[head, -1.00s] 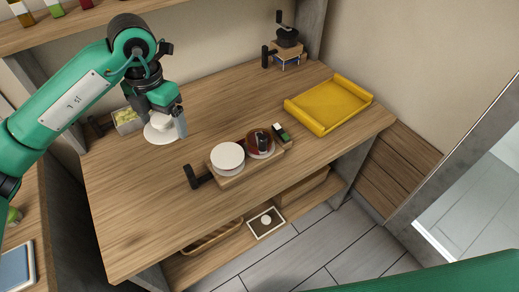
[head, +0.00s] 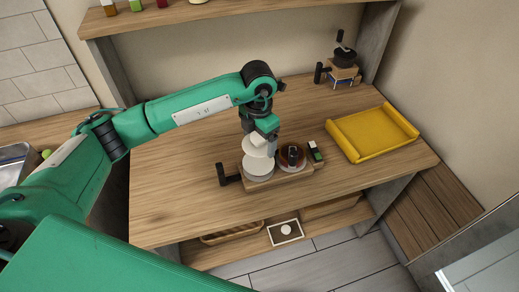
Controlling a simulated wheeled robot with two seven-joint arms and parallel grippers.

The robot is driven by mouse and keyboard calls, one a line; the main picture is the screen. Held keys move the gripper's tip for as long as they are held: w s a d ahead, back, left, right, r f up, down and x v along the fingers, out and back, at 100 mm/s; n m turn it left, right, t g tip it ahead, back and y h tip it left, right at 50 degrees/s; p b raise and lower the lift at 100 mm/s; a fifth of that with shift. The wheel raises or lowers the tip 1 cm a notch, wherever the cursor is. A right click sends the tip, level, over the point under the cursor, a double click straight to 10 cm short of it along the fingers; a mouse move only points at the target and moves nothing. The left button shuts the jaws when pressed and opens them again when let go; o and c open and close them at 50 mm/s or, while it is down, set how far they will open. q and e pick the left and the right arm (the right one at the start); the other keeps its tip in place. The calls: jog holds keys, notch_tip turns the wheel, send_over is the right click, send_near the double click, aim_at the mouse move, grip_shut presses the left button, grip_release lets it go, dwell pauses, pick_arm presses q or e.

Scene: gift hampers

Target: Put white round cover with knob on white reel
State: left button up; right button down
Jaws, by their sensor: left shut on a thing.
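My left gripper (head: 260,137) is shut on the white round cover (head: 255,150), which it holds from above, around its knob side. The knob itself is hidden by the fingers. The white reel (head: 258,170) sits on the left part of a wooden base (head: 283,182) with a black handle. The cover hangs over the reel and hides its far part in the head view. I cannot tell whether the two touch. My right gripper is not in view.
A brown round reel (head: 291,156) is right of the white one, with a small green-and-white block (head: 315,150) beside it. The left side of the table (head: 165,175) is clear.

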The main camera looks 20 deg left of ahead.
aim_at(258, 136)
pick_arm(q)
notch_tip(258, 136, down, 3)
jog(key=shift+r, duration=0.1)
notch_tip(258, 136, down, 4)
jog(key=shift+f+p, duration=0.1)
jog(key=shift+p, duration=0.8)
jog(key=shift+f, duration=0.2)
jog(key=o, duration=0.9)
jog(key=shift+c, duration=0.2)
jog(key=shift+r, duration=0.35)
notch_tip(258, 136, up, 11)
jog(key=b, duration=0.4)
jog(key=shift+f, duration=0.1)
jog(key=shift+r+b, duration=0.3)
jog(key=shift+r, duration=0.15)
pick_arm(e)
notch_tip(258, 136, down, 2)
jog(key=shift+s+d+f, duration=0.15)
